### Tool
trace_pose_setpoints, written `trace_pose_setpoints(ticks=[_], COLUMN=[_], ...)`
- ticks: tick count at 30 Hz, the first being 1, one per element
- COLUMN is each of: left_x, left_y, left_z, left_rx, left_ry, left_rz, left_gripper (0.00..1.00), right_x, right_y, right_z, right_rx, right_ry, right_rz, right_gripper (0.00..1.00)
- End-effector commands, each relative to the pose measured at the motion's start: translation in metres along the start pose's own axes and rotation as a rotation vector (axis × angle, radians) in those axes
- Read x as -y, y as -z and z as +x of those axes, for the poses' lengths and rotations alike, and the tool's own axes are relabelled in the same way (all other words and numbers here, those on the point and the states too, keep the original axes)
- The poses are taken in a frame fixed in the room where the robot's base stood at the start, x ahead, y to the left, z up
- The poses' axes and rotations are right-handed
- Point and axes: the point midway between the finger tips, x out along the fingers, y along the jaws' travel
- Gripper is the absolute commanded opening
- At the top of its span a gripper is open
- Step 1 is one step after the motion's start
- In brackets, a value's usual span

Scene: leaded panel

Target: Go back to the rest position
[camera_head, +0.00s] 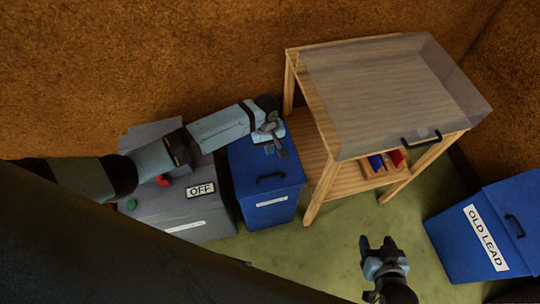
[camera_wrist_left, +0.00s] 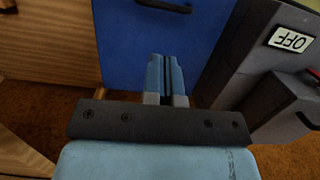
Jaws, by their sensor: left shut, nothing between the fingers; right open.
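My left arm comes in from the left, and its gripper (camera_head: 277,143) is above the rear part of a blue lidded bin (camera_head: 268,188). In the left wrist view the two fingers of the left gripper (camera_wrist_left: 165,80) lie together with nothing between them, in front of the blue bin (camera_wrist_left: 155,45). My right gripper (camera_head: 377,249) is at the bottom, right of the middle, over the green floor. Its fingers are apart and empty.
A grey machine marked OFF (camera_head: 172,205) stands left of the blue bin. A wooden table (camera_head: 329,175) with a transparent cover (camera_head: 395,85) stands behind on the right, with coloured pieces (camera_head: 382,162) on its lower shelf. An OLD LEAD bin (camera_head: 483,235) is at the far right.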

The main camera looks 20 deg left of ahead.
Motion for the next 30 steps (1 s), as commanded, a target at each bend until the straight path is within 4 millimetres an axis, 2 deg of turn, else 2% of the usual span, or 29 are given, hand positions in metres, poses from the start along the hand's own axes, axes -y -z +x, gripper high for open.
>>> trace_pose_setpoints(ticks=[4,14,17,23,26,30], left_x=[0.0,0.0,-0.002,-0.001,0.007,0.033], left_y=[0.0,-0.003,-0.019,-0.076,-0.1,-0.126], left_z=[-0.012,-0.012,-0.006,0.002,-0.004,-0.023], left_rx=[-0.001,-0.002,-0.011,-0.133,-0.254,-0.468], left_ry=[-0.001,-0.012,-0.069,-0.314,-0.425,-0.516], left_rz=[0.0,0.011,0.065,0.287,0.395,0.527], left_gripper=[0.0,0.0,0.0,0.0,0.0,0.0], right_x=[0.0,0.001,0.001,0.001,0.0,-0.001], right_y=[0.006,0.009,0.013,0.028,0.038,0.051], right_z=[-0.001,-0.002,-0.005,-0.017,-0.023,-0.032], right_rx=[-0.008,-0.012,-0.008,-0.005,-0.007,-0.008], right_ry=[0.0,0.0,0.0,-0.001,-0.003,-0.006], right_rz=[0.002,0.002,0.002,0.001,0.0,-0.001], right_gripper=[0.57,0.57,0.57,0.57,0.57,0.57])
